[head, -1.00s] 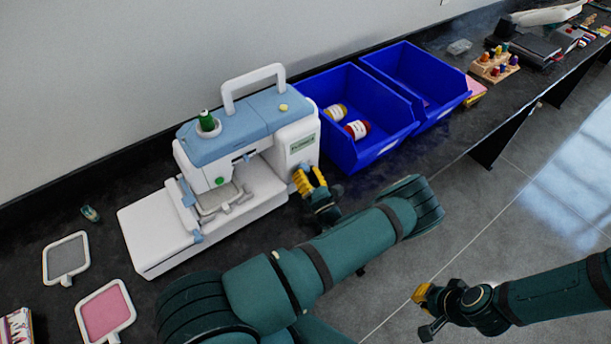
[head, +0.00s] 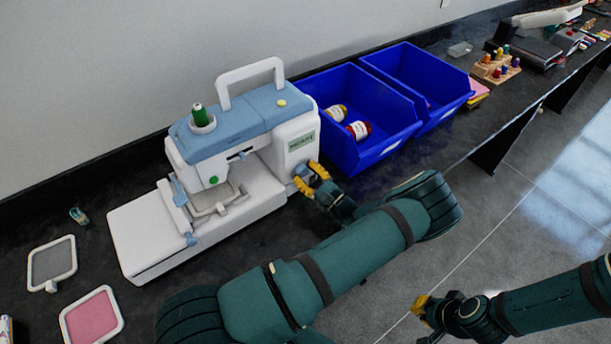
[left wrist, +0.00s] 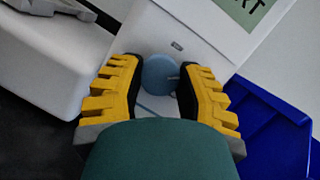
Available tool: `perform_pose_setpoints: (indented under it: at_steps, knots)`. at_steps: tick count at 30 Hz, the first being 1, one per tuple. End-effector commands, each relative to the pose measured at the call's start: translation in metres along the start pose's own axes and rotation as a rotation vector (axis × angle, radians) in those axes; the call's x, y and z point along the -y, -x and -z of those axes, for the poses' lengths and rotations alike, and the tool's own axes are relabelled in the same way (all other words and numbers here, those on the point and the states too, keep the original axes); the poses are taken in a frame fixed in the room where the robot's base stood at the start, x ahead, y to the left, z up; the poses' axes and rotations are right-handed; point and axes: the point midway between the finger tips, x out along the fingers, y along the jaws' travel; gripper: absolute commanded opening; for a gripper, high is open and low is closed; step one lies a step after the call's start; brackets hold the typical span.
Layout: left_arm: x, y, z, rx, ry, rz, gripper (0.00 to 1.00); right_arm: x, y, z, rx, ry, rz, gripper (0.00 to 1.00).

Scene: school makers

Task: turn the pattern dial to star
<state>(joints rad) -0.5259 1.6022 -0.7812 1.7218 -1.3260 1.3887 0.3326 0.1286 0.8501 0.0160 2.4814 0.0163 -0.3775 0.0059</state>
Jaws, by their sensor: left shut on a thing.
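The white and blue sewing machine (head: 240,135) stands on the dark counter. Its round blue dial (left wrist: 158,72) is on the machine's right-hand front panel, below the green label; a small mark shows on the panel just above it. My left gripper (head: 308,181) is at this panel, and in the left wrist view its yellow fingers (left wrist: 160,82) are on both sides of the dial, shut on it. The pattern symbols and the dial's setting cannot be read. My right gripper (head: 424,322) is empty, with its fingers apart, over the floor in front of the counter.
Two blue bins (head: 365,165) stand right of the machine; the nearer one holds labelled bottles (head: 359,130). A grey framed pad (head: 52,263) and a pink one (head: 91,318) lie at the left. My left arm crosses in front of the machine.

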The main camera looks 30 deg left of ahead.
Motion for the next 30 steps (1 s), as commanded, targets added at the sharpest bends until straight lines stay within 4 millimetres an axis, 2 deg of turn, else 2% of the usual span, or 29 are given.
perform_pose_setpoints:
  at_steps: [18,30]
  knots:
    - [0.004,-0.002,-0.002,-0.035,0.550,-0.186,0.00,-0.005,-0.015,-0.007,0.013,0.004,0.001,0.00]
    - [0.004,-0.003,-0.004,-0.052,0.809,-0.275,0.00,-0.007,-0.020,-0.009,0.018,0.006,0.002,0.00]
